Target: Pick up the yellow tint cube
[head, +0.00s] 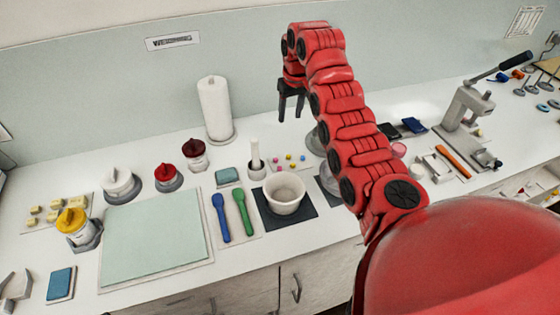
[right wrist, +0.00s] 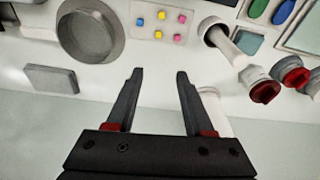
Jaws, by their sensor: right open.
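Several small tint cubes lie on a pale flat tray (right wrist: 143,33), also in the head view. In the right wrist view, one yellow cube (right wrist: 161,15) is between a blue and a pink cube, and another yellow cube (right wrist: 158,34) is beside a pink one. In the head view the yellow cubes (head: 288,157) are tiny, left of the round grey dish. My right gripper (head: 290,112) is open and empty, raised above the counter near the wall. In the right wrist view its fingers (right wrist: 160,72) point toward the tray, apart from the cubes. My left gripper is not in view.
A mortar with pestle (head: 255,162) stands left of the cubes, a white bowl (head: 285,192) in front. A round grey dish (right wrist: 90,35) is beside the tray. A paper towel roll (head: 215,108) and red-lidded jars (head: 194,153) stand farther left. The wall is close behind.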

